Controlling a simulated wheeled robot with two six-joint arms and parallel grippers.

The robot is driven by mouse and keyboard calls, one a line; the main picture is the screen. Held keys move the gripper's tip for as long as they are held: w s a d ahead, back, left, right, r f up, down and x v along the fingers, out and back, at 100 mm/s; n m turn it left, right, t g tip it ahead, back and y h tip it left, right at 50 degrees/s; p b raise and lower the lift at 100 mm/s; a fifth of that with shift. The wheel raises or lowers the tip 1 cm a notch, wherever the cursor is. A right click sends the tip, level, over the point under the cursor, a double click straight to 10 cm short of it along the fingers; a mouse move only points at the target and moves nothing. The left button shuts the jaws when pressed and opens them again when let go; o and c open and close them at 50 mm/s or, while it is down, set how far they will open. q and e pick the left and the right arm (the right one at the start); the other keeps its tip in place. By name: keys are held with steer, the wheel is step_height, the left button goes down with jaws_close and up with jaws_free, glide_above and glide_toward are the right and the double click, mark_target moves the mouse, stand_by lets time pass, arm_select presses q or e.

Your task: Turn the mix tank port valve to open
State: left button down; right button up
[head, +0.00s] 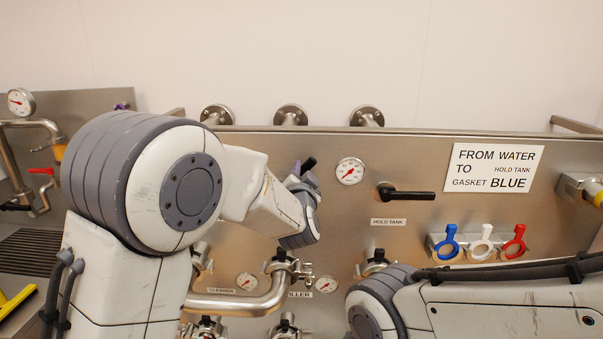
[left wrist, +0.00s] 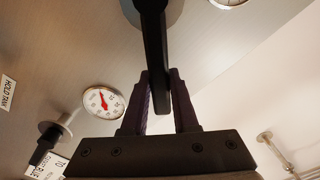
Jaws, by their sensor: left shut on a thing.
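In the left wrist view a black valve handle (left wrist: 152,45) runs down from a round metal hub at the top and lies between the two dark fingers of my left gripper (left wrist: 160,88). The gripper is shut on this handle. In the head view my left gripper (head: 302,175) is at the steel panel, left of the upper gauge, with the black handle (head: 309,164) showing at its tip. My arm hides the valve's hub and label there, so its name cannot be read. My right gripper is out of view.
The hold tank valve (head: 405,193) has its black handle level, right of the gauge (head: 350,171). Blue, white and red gasket rings (head: 483,243) hang at the right below a sign (head: 491,168). Pipes and clamps (head: 240,302) fill the lower panel. My right arm crosses the lower right.

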arm_select(q)
steer(key=a+n+b, duration=0.2)
steer(key=n+b, duration=0.1)
steer(key=shift+a+r, duration=0.15)
steer(key=shift+r, duration=0.2)
steer(key=shift+a+r+n, duration=0.15)
steer(key=shift+a+n, duration=0.05)
steer(key=shift+n, duration=0.4)
steer(key=shift+r, duration=0.2)
steer(key=a+n+b, duration=0.1)
steer(key=n+b, duration=0.1)
steer(key=a+n+b, duration=0.1)
steer(key=b, duration=0.2)
steer(key=shift+a+f+n, duration=0.15)
steer(key=shift+a+n, duration=0.15)
steer(key=shift+n, duration=0.1)
steer(key=c, duration=0.6)
jaws_free()
steer(key=shift+r+p, duration=0.3)
steer(key=shift+r, duration=0.05)
steer(key=shift+c, duration=0.2)
